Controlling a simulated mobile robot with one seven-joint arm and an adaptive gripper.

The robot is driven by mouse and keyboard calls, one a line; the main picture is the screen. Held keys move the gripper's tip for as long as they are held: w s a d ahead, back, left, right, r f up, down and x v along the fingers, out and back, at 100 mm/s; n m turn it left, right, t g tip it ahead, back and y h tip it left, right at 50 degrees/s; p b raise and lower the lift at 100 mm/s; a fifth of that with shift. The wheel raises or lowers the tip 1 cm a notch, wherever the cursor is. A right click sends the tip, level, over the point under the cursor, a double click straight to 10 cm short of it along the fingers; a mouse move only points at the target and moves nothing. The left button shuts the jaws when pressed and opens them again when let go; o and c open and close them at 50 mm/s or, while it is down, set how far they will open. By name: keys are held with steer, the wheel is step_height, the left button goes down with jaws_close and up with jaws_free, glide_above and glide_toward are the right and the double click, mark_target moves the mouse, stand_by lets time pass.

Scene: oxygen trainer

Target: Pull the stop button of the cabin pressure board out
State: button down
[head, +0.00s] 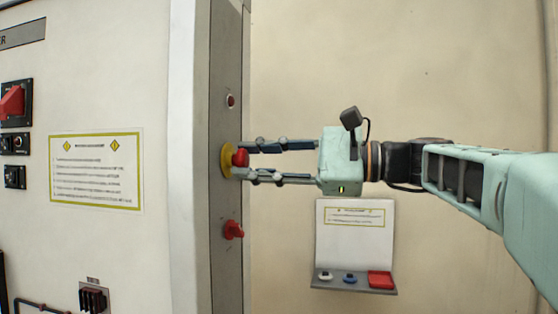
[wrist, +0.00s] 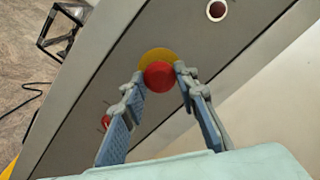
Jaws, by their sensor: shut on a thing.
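The stop button is a red mushroom head (head: 240,157) on a yellow round plate (head: 227,160), on the narrow grey side board (head: 226,110). My gripper (head: 243,160) reaches in from the right, with one finger above and one below the red head. In the wrist view the red button (wrist: 159,75) sits between the two fingertips (wrist: 158,76), with the yellow plate (wrist: 155,56) behind it. My gripper is shut on the button. The exact contact at the fingertips is partly hidden.
A round red indicator (head: 231,101) is above the button and a red switch knob (head: 233,230) below. A white panel with a notice (head: 96,172) stands at left.

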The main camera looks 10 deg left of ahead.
steer(key=shift+d+r, duration=0.1)
steer(key=shift+d, duration=0.25)
steer(key=c, duration=1.8)
jaws_free()
steer(key=shift+o, duration=1.3)
steer(key=shift+d, duration=0.2)
steer(key=shift+o, duration=0.2)
steer(key=shift+a, duration=0.1)
steer(key=s+d, duration=0.1)
steer(key=d, duration=1.1)
